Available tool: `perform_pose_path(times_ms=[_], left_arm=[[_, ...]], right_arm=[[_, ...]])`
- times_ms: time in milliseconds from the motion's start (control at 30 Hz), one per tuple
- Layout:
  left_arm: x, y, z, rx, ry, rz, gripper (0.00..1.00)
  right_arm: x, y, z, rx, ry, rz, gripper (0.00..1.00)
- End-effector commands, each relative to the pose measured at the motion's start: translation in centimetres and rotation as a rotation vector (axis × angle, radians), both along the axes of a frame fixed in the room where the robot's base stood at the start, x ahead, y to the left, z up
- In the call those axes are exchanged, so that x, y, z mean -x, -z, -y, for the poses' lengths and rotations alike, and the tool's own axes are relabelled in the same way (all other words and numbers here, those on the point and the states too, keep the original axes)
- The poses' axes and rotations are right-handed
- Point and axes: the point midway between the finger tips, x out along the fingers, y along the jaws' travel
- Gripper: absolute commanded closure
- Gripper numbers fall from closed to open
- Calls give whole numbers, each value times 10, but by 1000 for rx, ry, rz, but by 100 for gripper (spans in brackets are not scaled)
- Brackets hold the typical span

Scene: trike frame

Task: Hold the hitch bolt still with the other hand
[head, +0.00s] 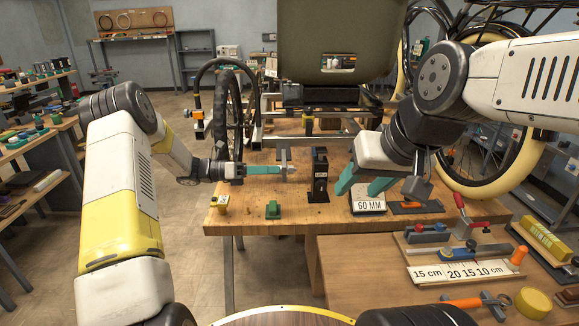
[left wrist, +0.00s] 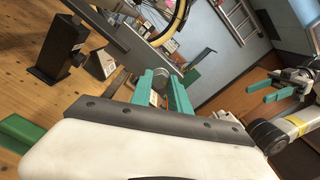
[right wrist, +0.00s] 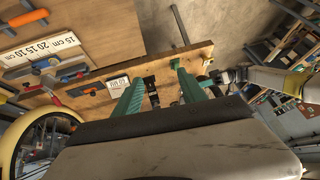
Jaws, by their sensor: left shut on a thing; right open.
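My left gripper (head: 284,170) is level over the bench and shut on a small grey metal piece. It looks like the hitch bolt (head: 290,168), beside the trike's grey frame bracket (head: 282,154). In the left wrist view, a grey round end shows at the teal fingertips (left wrist: 162,80), and the fingers hide most of it. My right gripper (head: 358,188) is open and empty, with its fingers pointing down and left above the 60 MM block. It is apart from the bolt, to its right. It also shows in the right wrist view (right wrist: 158,85).
A black labelled post (head: 320,177) stands between my grippers. A 60 MM block (head: 369,206) lies under the right one. The trike's dark wheel (head: 228,120) stands behind my left wrist.

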Motion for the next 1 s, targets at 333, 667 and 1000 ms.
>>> perform_pose_path(times_ms=[333, 667, 1000], left_arm=[[0, 0, -1, -1, -2, 0, 100], [0, 0, -1, -1, -2, 0, 100], [0, 0, -1, -2, -3, 0, 100]], right_arm=[[-11, 2, -2, 41, -35, -38, 56], [-69, 27, -22, 164, -273, -233, 56], [-129, 77, -50, 99, -594, -394, 56]])
